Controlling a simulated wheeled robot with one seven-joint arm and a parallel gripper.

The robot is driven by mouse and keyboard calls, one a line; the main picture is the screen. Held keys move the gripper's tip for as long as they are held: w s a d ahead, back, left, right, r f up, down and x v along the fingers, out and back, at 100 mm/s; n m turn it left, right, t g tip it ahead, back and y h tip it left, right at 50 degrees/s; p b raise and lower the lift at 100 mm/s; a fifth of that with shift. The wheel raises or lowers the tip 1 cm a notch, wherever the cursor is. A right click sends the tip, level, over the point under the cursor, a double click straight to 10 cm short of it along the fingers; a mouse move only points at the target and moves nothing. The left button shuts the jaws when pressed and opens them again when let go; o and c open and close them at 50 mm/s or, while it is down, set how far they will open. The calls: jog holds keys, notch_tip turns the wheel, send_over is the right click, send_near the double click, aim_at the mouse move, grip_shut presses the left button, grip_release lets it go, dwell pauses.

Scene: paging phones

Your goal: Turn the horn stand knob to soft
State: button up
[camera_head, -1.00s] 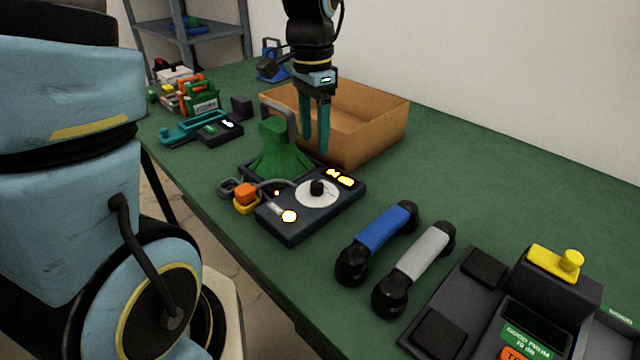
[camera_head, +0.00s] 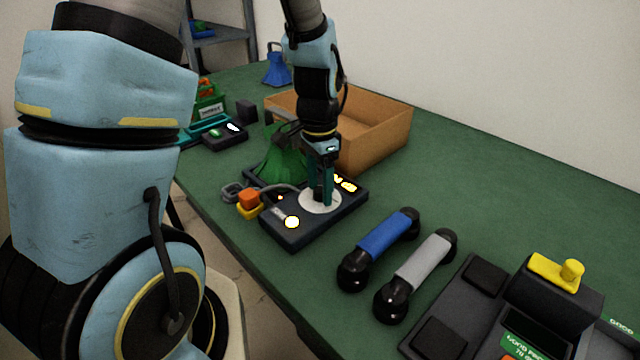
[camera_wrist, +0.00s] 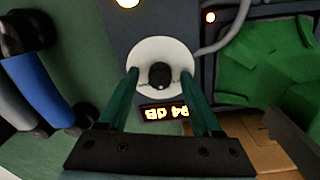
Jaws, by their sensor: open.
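The horn stand (camera_head: 292,234) is a dark box on the green table with a white round dial (camera_head: 309,202) on top. The black knob shows at the dial's centre in the wrist view (camera_wrist: 160,75); in the head view my fingers partly cover it. My gripper (camera_head: 321,198) points down over the dial. Its teal fingers are open, one on each side of the knob, with gaps visible in the wrist view (camera_wrist: 162,84). A lit yellow display (camera_wrist: 165,113) beside the dial reads what looks like "94 dB". The green horn (camera_head: 283,160) stands behind, partly hidden by my arm.
A cardboard box (camera_head: 385,122) stands close behind my gripper. A blue handset (camera_head: 380,245) and a grey handset (camera_head: 418,268) lie to the right. A dark phone base (camera_head: 450,305) is at front right.

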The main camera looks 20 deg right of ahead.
jog(key=shift+c, duration=0.3)
grip_shut()
dwell(0.3)
